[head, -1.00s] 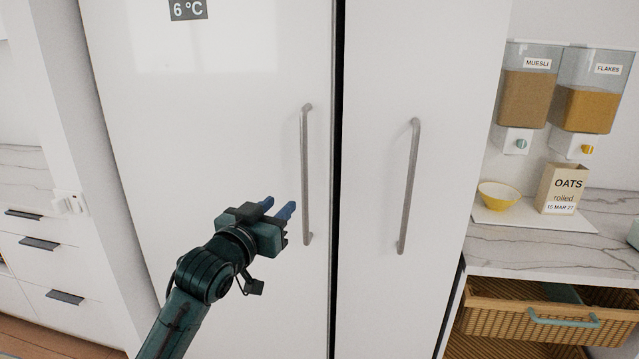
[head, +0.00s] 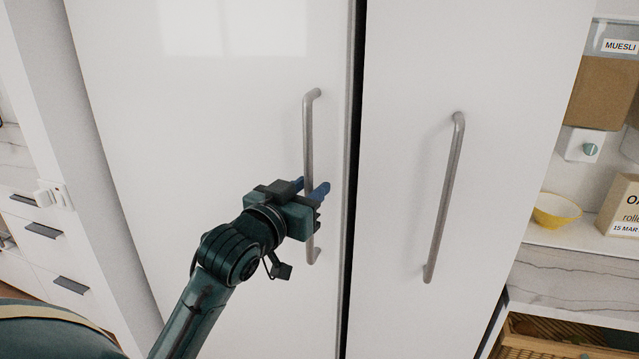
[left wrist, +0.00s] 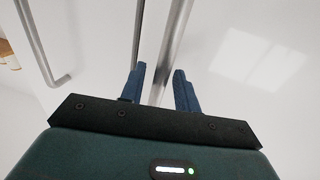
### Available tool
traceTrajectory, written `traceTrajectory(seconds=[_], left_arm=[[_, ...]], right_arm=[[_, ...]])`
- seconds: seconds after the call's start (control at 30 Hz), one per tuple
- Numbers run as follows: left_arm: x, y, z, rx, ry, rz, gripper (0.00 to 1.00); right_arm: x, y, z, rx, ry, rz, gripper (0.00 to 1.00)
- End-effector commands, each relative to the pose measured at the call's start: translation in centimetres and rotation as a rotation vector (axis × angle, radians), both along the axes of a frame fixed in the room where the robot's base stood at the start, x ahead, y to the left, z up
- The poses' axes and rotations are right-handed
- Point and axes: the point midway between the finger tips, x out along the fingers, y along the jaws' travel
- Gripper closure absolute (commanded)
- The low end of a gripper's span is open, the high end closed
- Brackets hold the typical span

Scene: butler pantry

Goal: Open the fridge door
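The tall white left door (head: 200,130) fills the middle of the head view and has a vertical grey bar handle (head: 308,130) near its right edge. In the earlier head view this door carries a 6 °C display. My left gripper (head: 309,188) is at the lower half of this handle, its blue fingers on either side of the bar. In the left wrist view, the handle (left wrist: 172,50) passes between the two spread fingers (left wrist: 160,92), with a visible gap to the right finger. The door is shut. My right gripper is not in view.
A second white door (head: 400,150) with its own bar handle (head: 444,200) stands to the right, across a dark gap (head: 352,180). Farther right are a counter (head: 570,280), a yellow bowl (head: 557,212) and a muesli dispenser (head: 600,90). Drawers (head: 50,260) are at left.

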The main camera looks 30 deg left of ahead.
Motion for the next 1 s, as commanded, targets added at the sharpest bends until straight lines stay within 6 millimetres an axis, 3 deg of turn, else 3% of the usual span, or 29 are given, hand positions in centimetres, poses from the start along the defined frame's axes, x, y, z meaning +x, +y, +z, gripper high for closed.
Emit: traceTrajectory(seconds=[0.37, 0.77, 1.0], left_arm=[[-0.17, -0.01, 0.02, 0.0, 0.0, 0.001, 0.68], [-0.15, -0.01, 0.01, 0.0, 0.0, 0.001, 1.0], [-0.15, -0.01, 0.02, 0.0, 0.0, 0.001, 1.0]], right_arm=[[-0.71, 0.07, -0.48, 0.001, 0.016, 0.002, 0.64], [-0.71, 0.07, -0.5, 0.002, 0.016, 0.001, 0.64], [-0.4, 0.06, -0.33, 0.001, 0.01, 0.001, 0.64]])
